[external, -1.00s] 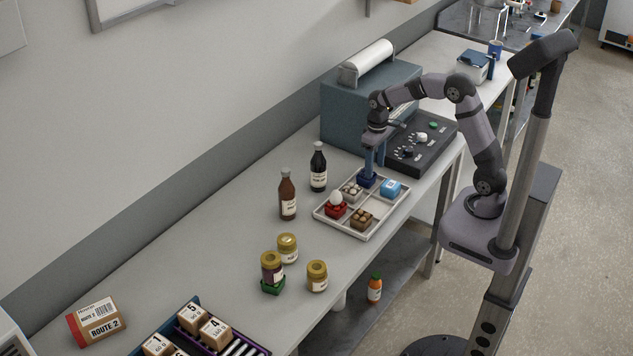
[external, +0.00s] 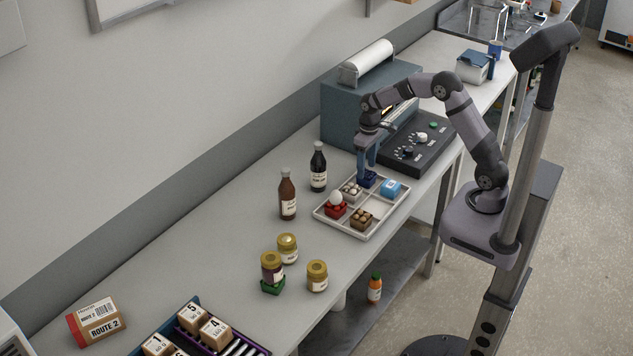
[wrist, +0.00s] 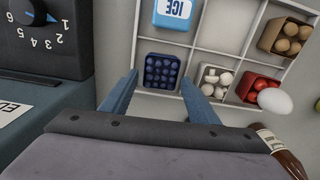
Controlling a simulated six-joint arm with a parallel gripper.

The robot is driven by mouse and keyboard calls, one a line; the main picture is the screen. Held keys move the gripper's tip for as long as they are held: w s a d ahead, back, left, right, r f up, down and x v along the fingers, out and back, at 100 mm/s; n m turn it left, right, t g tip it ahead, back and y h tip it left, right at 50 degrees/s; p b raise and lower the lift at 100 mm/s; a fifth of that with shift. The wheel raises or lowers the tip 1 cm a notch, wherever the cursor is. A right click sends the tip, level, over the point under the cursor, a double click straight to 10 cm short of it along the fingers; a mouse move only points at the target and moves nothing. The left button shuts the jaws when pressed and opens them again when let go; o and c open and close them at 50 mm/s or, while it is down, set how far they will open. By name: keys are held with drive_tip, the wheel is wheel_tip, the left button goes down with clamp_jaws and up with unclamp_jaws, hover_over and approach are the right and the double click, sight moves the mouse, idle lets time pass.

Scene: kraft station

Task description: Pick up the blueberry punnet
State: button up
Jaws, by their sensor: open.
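The blueberry punnet (wrist: 161,72), a dark blue box of round berries, sits in a corner compartment of the white divided tray (wrist: 225,40). In the external view the punnet (external: 367,178) is partly hidden by my gripper (external: 366,168). In the wrist view my gripper (wrist: 160,88) is open, with one blue finger on each side of the punnet's near end. I cannot tell how high the fingertips are above the tray.
The tray also holds a mushroom punnet (wrist: 215,80), a red punnet (wrist: 258,88) with an egg on it, a brown punnet (wrist: 285,36) and a blue ICE pack (wrist: 173,12). Two bottles (external: 287,195) stand left of the tray. A control panel (external: 420,140) is close behind.

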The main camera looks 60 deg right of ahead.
sight(367, 174)
drive_tip(key=shift+s+f+p, duration=0.2)
drive_tip(key=shift+f+p, duration=0.65)
drive_tip(key=shift+f, duration=1.35)
drive_tip(key=shift+c, duration=0.6)
drive_tip(key=c, duration=0.7)
wheel_tip(367, 174, up, 9)
drive_tip(key=b, duration=0.3)
drive_tip(key=shift+r, duration=0.55)
